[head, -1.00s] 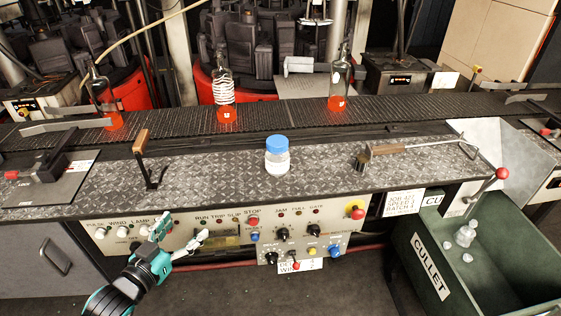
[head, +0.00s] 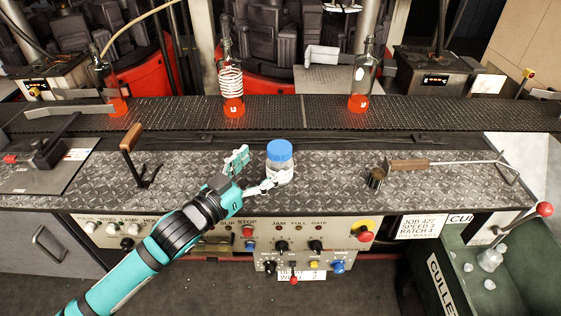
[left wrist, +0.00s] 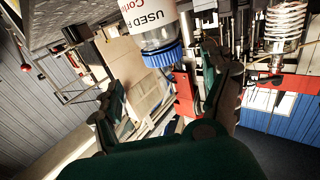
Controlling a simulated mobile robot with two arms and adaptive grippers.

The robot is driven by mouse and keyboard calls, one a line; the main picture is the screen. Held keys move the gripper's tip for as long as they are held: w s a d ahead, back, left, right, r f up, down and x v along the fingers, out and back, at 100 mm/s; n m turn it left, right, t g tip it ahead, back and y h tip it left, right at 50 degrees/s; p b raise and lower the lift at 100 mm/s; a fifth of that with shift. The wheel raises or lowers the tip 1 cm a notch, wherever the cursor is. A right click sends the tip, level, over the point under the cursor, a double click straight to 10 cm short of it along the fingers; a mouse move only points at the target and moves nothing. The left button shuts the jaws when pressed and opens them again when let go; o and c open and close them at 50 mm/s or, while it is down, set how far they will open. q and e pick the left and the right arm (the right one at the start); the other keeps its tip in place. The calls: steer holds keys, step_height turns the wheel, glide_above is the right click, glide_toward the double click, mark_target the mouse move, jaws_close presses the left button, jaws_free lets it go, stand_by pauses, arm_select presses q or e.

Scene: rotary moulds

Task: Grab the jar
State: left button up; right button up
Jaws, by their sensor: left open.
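The jar (head: 280,165) has a clear body, a white label and a blue lid. It stands upright on the dark tread-plate ledge (head: 330,165) in front of the conveyor. My left gripper (head: 256,172) is open at the jar's left side, one finger behind left of it and the other low at its front left. In the left wrist view the jar (left wrist: 148,22) shows its label and blue lid beyond the open fingers (left wrist: 165,90). Whether a finger touches the jar I cannot tell. My right gripper is not in view.
A wooden-handled lever (head: 132,140) stands to the left. Bottles with orange bases (head: 232,85) stand on the conveyor (head: 300,108) behind. A green cullet bin (head: 455,290) is at lower right.

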mark_target(280, 146)
arm_select(q)
steer(key=x, duration=0.2)
steer(key=shift+w+d, duration=0.2)
steer(key=shift+w, duration=0.05)
steer(key=shift+w+d+r, duration=0.1)
steer(key=shift+w+d, duration=0.05)
steer(key=shift+w, duration=0.15)
steer(key=p+x, duration=0.1)
steer(key=x, duration=0.2)
steer(key=shift+w, duration=0.4)
steer(key=shift+w+d, duration=0.35)
steer(key=shift+d, duration=0.05)
steer(key=shift+a, duration=0.1)
steer(key=c, duration=1.1)
jaws_close()
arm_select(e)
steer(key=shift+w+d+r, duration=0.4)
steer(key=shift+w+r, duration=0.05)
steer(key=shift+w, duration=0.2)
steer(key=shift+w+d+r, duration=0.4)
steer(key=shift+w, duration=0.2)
